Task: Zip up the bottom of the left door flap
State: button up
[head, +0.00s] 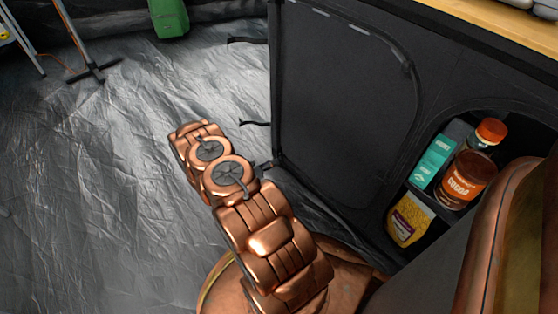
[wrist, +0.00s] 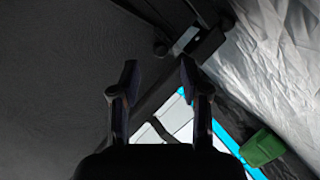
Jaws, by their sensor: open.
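The left door flap (head: 340,100) is a dark fabric panel on the cabinet front, with a curved seam or zip line along its top and right side. Its lower edge runs near the floor, partly behind my copper arm. In the wrist view, dark fabric (wrist: 60,80) fills the left side. My gripper (wrist: 157,82) is open, its two dark fingers apart with nothing seen between them. A dark strap or tab (wrist: 195,40) lies just beyond the fingertips; I cannot tell if it is a zip pull. In the head view my gripper cannot be made out.
An open compartment at right holds a cocoa jar (head: 467,180), a teal box (head: 436,160) and a yellow packet (head: 408,220). Dark straps (head: 256,123) stick out from the cabinet's left edge. The silver floor (head: 130,190) at left is mostly clear. A green bag (head: 168,17) stands at the back.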

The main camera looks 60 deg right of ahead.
aim_at(280, 159)
jog(key=shift+b+x, duration=0.9)
jog(key=shift+x, duration=1.95)
grip_shut()
